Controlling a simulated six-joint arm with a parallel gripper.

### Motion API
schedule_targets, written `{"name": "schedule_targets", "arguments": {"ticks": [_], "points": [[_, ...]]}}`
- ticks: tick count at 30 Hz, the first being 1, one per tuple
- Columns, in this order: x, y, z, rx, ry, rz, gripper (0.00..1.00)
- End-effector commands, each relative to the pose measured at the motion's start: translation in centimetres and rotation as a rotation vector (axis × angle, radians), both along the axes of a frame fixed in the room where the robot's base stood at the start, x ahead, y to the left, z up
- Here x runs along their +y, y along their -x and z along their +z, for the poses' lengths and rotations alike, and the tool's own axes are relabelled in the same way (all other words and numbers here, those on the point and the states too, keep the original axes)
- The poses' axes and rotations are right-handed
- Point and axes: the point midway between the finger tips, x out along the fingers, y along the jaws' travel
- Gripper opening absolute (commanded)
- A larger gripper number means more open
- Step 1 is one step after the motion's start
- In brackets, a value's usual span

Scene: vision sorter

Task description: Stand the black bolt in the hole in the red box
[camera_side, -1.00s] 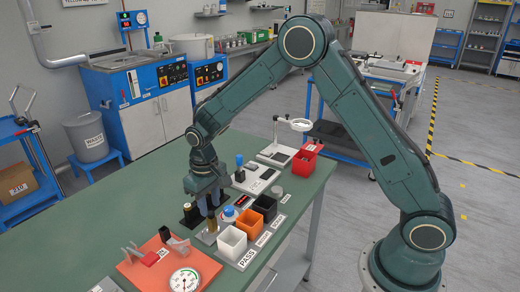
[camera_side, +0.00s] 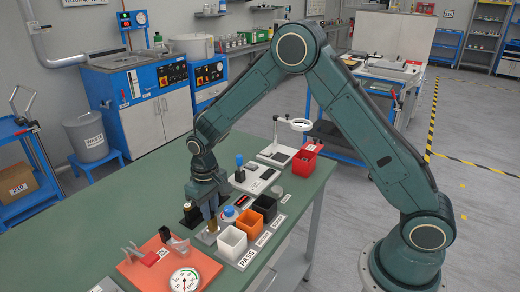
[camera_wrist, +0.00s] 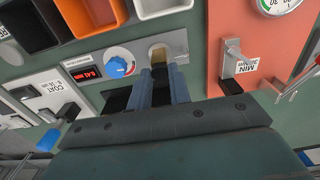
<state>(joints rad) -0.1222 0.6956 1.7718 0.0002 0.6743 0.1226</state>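My gripper (camera_side: 211,218) points down over the near part of the green table, at a small brass-coloured piece (camera_side: 212,226) on a grey plate. In the wrist view the fingertips (camera_wrist: 160,71) reach the brass-coloured piece (camera_wrist: 158,56), with something dark between the fingers. I cannot tell whether they grip it. A black block-like piece (camera_side: 192,214) stands just left of the gripper; I cannot tell whether it is the black bolt. The red box (camera_side: 305,160) stands at the far right end of the table; its hole cannot be made out.
White (camera_side: 232,243), orange (camera_side: 249,222) and black (camera_side: 264,207) bins stand right of the gripper. A blue knob (camera_wrist: 117,66) and red display (camera_wrist: 86,73) are close by. An orange plate (camera_side: 142,272) with a dial gauge (camera_side: 185,281) lies in front. The table's left side is clear.

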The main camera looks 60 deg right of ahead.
Motion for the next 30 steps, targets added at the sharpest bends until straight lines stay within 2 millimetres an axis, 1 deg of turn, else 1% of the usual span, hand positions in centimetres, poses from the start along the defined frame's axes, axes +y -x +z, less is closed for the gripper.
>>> {"name": "schedule_targets", "arguments": {"ticks": [1,2,5,11,30], "points": [[0.0,0.0,0.0,0.000,0.000,0.000,0.07],[0.0,0.0,0.0,0.000,0.000,0.000,0.01],[0.0,0.0,0.0,0.000,0.000,0.000,0.00],[0.0,0.0,0.3,-0.001,0.000,0.000,0.00],[0.0,0.0,2.5,-0.001,0.000,0.000,0.00]]}}
